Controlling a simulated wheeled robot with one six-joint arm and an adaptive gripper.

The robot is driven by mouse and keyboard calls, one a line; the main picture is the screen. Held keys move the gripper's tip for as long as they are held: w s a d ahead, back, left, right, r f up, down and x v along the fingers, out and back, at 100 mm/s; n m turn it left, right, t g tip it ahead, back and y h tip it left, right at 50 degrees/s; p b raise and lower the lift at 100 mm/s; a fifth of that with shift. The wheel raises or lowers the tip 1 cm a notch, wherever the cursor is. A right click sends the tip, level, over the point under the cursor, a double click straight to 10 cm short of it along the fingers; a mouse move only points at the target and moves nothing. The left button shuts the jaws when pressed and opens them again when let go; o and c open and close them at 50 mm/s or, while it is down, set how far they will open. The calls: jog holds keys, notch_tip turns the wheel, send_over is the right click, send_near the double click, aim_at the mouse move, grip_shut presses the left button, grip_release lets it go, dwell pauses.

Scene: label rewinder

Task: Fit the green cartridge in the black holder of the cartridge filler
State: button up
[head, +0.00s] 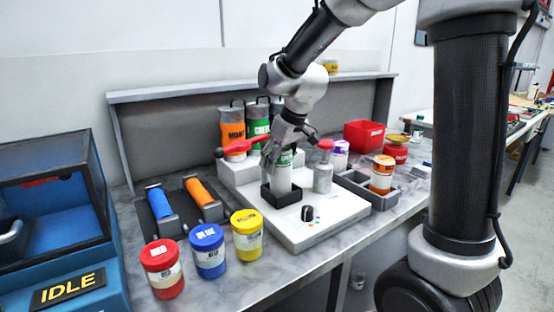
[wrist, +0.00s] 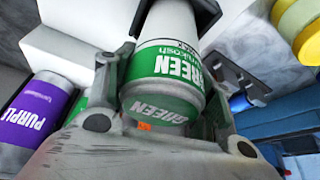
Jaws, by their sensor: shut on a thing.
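The green cartridge, a white cylinder with green bands, stands roughly upright in the head view (head: 282,178). In the wrist view the cartridge (wrist: 168,65) shows its GREEN lettering between my fingers. My gripper (head: 279,150) is shut on its upper part. The cartridge filler (head: 318,222) is a pale machine with a dark knob and small coloured buttons. Its black holder (head: 283,198) is a square open box. The cartridge's lower end is hidden behind the holder's front wall, so I cannot tell whether it is fully seated.
A grey bottle-like part with a red top (head: 323,172) stands close right of the cartridge. A red handle (head: 240,148) is to the left. Red (head: 162,270), blue (head: 207,252) and yellow (head: 246,236) jars stand in front. A grey tray (head: 352,190) lies right.

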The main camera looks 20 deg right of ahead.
jog(key=shift+f, duration=0.15)
jog(key=o, duration=1.2)
jog(key=v, duration=1.2)
jog(key=s+d+f+m, duration=0.1)
jog(key=s+d+m, duration=0.1)
jog(key=s+d, duration=0.2)
jog(key=s+d+f+m+h, duration=0.1)
jog(key=s+d, duration=0.3)
jog(key=s, duration=0.7)
jog(key=s+d+f+m+h, duration=0.1)
jog(key=s+d+f+m, duration=0.1)
jog(key=s+d, duration=0.3)
jog(key=shift+s+f+m, duration=0.2)
jog(key=shift+s+m, duration=0.1)
jog(key=shift+s, duration=0.55)
jog(key=shift+s+f+m, duration=0.2)
jog(key=shift+s+m, duration=0.1)
jog(key=shift+s, duration=0.5)
